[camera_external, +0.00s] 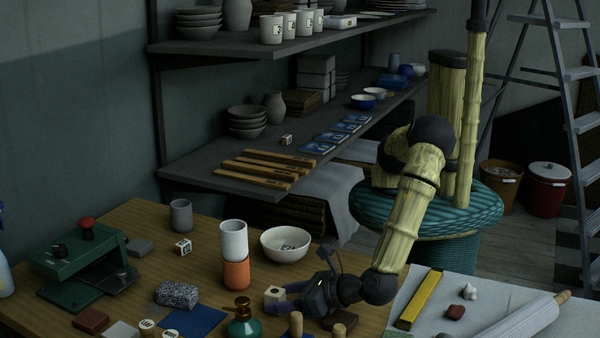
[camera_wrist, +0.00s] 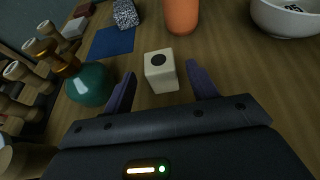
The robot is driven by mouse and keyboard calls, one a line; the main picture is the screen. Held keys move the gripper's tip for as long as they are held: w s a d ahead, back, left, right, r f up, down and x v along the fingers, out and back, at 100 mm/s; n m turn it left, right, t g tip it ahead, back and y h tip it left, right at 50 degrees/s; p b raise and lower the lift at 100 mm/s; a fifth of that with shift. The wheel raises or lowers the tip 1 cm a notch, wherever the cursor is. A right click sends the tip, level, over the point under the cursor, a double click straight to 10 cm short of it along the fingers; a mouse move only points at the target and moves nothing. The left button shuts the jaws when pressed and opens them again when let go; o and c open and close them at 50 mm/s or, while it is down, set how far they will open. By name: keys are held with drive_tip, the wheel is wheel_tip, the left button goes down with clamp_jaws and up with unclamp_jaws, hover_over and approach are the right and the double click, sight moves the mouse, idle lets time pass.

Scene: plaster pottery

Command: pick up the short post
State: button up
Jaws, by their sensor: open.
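The short post, a small cream block (camera_external: 275,295) with a dark round hole in its top, stands on the wooden table at its front part. In the wrist view the short post (camera_wrist: 161,76) stands upright between the two purple fingers. My gripper (camera_external: 285,297) is low over the table, with its fingers spread either side of the post. In the wrist view my gripper (camera_wrist: 160,72) is open, with visible gaps between both fingers and the post. The post's base facing the palm is in plain sight.
A teal bottle (camera_wrist: 90,84) stands close to the left finger. An orange cup (camera_external: 236,274) under a white cup (camera_external: 233,240) stands behind the post, beside a white bowl (camera_external: 285,245). A blue cloth (camera_wrist: 111,42) and speckled block (camera_external: 177,294) lie left. Bare table lies right.

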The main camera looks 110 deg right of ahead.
sight(267, 299)
drive_tip(key=x, duration=0.5)
drive_tip(key=shift+d+f, duration=0.15)
drive_tip(key=shift+c, duration=0.2)
drive_tip(key=c, duration=1.1)
